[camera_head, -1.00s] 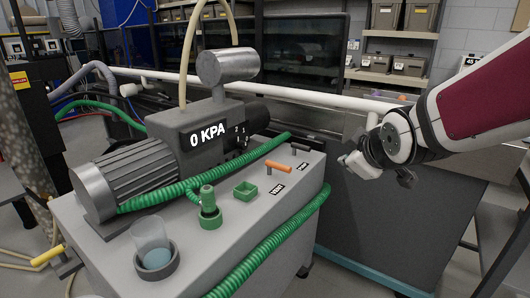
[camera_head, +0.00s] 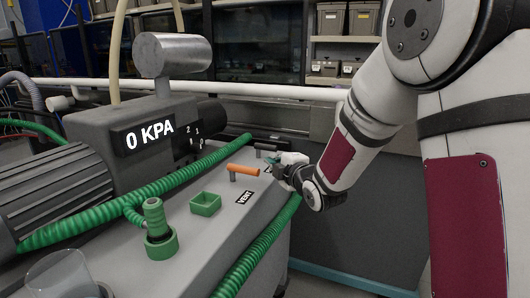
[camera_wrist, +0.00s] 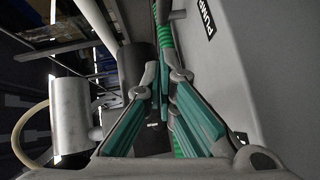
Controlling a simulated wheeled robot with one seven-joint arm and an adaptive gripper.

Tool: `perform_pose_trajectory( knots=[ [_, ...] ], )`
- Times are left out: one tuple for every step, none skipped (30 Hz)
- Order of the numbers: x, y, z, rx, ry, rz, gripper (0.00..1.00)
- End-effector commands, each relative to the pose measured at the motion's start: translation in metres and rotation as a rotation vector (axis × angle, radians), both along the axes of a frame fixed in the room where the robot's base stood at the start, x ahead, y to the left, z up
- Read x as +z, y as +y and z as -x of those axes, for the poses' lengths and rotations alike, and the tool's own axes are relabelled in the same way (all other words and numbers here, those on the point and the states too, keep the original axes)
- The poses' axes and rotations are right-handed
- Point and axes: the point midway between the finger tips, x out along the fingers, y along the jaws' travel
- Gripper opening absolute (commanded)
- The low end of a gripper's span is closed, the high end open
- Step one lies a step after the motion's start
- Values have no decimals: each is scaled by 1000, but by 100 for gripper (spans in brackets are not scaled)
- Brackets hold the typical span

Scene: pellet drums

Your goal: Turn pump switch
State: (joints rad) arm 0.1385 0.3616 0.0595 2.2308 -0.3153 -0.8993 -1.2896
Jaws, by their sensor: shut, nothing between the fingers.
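A short dark handle (camera_head: 265,147) stands at the back of the grey cabinet top, behind the orange handle (camera_head: 243,168). In the wrist view, a label reading PUMP (camera_wrist: 206,19) lies on the grey top, with a small grey handle (camera_wrist: 178,14) near it. My gripper (camera_head: 272,166) is over the right back edge of the cabinet, close to the dark handle and partly in front of it. Its green-padded fingers come together at the tips in the wrist view (camera_wrist: 161,88), shut and empty. Contact with the handle cannot be told.
The pump body (camera_head: 130,135) with its 0 KPA display stands at left, with a silver cylinder (camera_head: 172,54) above. Green hoses (camera_head: 115,200) run across and beside the cabinet. A green fitting (camera_head: 157,232) and a small green tray (camera_head: 205,204) stand on the top. A VENT label (camera_head: 245,198) lies near the orange handle.

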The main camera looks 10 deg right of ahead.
Motion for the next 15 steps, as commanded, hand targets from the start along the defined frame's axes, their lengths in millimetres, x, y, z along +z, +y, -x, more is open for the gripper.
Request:
perform_pose_trajectory(
  knots=[
    [0, 0, 0, 0, 0, 0, 0],
    [0, 0, 0, 0, 0, -1, 0],
    [0, 0, 0, 0, 0, -1, 0],
    [0, 0, 0, -1, 0, -1, 0],
    [0, 0, 0, -1, 0, -1, 0],
    [0, 0, -1, -1, 1, -1, 0],
    [0, 0, -1, -1, 1, -2, 0],
    [0, 0, -3, -1, 1, -2, 0],
    [-1, 1, -5, -1, 1, -2, 0],
    [-2, 1, -8, -1, 1, -2, 0],
    [-2, 2, -12, -1, 0, -2, 0],
    [-3, 3, -17, -1, 1, -2, 0],
    [-4, 3, -21, -1, 1, -2, 0],
    [-5, 4, -26, -1, 2, -3, 0],
    [-6, 5, -34, -1, 0, -2, 0]
  ],
)
